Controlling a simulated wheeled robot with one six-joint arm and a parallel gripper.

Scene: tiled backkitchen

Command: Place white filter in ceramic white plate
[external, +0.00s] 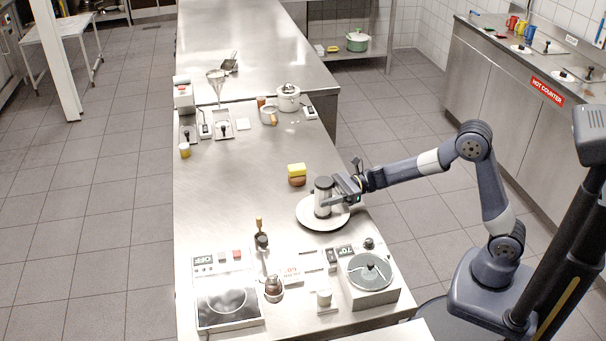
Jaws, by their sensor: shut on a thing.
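The white filter appears to be the pale, shiny cylinder (321,203) with a dark top, upright over the ceramic white plate (306,220). My gripper (338,193) reaches in from the right and is shut on this cylinder. Its base overlaps the middle of the plate in the external view. I cannot tell whether it rests on the plate or hangs just above it. The plate lies flat on the steel counter, and the cylinder and gripper hide part of it.
A white pot (288,98) stands farther back. The counter (225,190) left of the plate is clear.

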